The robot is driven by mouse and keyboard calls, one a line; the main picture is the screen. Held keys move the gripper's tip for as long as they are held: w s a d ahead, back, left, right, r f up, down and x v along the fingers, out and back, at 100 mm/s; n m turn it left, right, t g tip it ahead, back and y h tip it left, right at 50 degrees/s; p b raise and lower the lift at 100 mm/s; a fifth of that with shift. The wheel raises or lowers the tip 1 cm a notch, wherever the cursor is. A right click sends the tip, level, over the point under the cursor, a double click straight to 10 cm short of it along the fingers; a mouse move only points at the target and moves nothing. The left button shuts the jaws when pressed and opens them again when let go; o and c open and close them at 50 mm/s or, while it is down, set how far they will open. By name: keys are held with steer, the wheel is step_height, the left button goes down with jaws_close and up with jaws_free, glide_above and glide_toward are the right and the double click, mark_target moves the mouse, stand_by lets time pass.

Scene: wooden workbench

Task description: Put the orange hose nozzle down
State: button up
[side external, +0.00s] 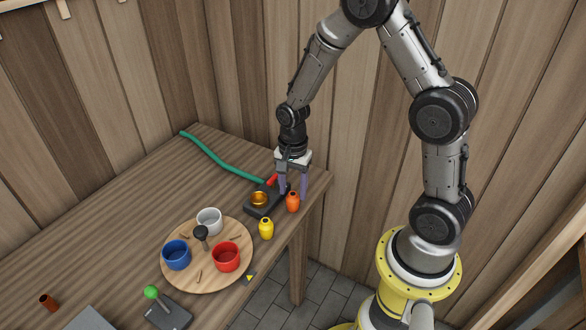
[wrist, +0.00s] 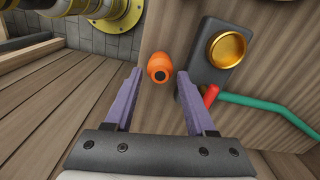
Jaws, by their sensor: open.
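The orange hose nozzle (side external: 292,202) stands on the bench near its right edge, beside the dark block. In the wrist view the orange nozzle (wrist: 160,67) shows its dark round opening and lies just beyond the fingertips, roughly between their lines. My gripper (side external: 293,194) is open, with its purple fingers pointing down at the bench close behind the nozzle. In the wrist view the two fingers of my gripper (wrist: 158,85) are spread apart with nothing between them. I cannot tell whether a finger touches the nozzle.
A dark block with a brass ring (side external: 259,199) stands left of the nozzle, with a red piece and green hose (side external: 221,163) behind it. A yellow nozzle (side external: 266,228) stands in front. A round wooden tray (side external: 207,281) holds blue, white and red cups.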

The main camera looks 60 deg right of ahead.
mark_target(293, 193)
step_height(293, 193, up, 10)
steer(key=s+a+r+n+t, duration=0.2)
steer(key=s+a+r+n, duration=0.1)
steer(key=s+r+n, duration=0.3)
steer(key=s+a+r+n+t, duration=0.3)
steer(key=s+r+n, duration=0.4)
steer(key=s+n, duration=0.3)
steer(key=shift+s+r+t, duration=0.15)
steer(key=shift+s+t, duration=0.15)
steer(key=shift+s, duration=0.25)
